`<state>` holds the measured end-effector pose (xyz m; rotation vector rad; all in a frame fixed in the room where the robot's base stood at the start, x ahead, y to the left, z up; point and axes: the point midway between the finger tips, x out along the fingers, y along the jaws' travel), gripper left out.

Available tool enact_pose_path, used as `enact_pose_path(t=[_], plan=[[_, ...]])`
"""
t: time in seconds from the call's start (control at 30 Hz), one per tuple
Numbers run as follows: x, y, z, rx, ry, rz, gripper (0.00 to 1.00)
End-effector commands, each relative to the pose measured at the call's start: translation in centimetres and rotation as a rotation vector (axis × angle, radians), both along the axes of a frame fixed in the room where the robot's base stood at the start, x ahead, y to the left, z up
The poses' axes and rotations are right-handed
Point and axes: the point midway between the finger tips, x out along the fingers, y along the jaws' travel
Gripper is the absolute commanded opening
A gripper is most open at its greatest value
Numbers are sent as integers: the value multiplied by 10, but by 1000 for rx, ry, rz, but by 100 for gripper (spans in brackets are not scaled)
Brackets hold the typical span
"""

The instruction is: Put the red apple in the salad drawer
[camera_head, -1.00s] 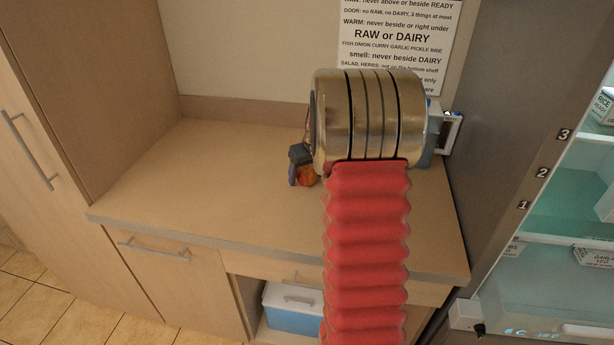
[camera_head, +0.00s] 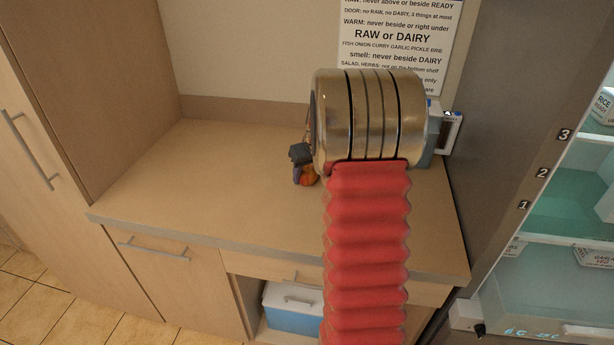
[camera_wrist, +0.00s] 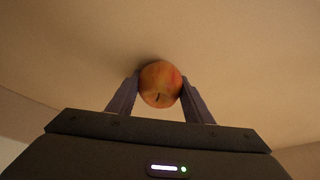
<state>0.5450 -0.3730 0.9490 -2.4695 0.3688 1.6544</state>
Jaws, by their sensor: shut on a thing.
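The red apple (camera_wrist: 160,84) is between the two fingers of my gripper (camera_wrist: 159,92) in the wrist view. My gripper is shut on it, with a finger against each side. In the head view the apple (camera_head: 309,177) shows beside my gripper (camera_head: 299,176), low at the counter top. I cannot tell whether the apple still touches the counter. My arm hides part of the gripper and the counter behind it. No salad drawer can be made out for certain; the lower part of the fridge at the right is cut off by the picture edge.
The wooden counter (camera_head: 215,200) is clear to the left. A grey-and-white object (camera_head: 444,130) stands behind my arm at the right. The fridge (camera_head: 570,190) with glass shelves and labelled packs is at the right. A blue-and-white box (camera_head: 292,308) sits under the counter.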

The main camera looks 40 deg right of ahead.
Motion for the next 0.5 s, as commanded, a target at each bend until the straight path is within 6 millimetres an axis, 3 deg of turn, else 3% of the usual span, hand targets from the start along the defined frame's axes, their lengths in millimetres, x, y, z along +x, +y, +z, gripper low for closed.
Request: enact_pose_path(t=[0.2, 0.5], plan=[[0, 0, 0, 0, -1, 0, 16], [0, -1, 9, -1, -2, 0, 16]])
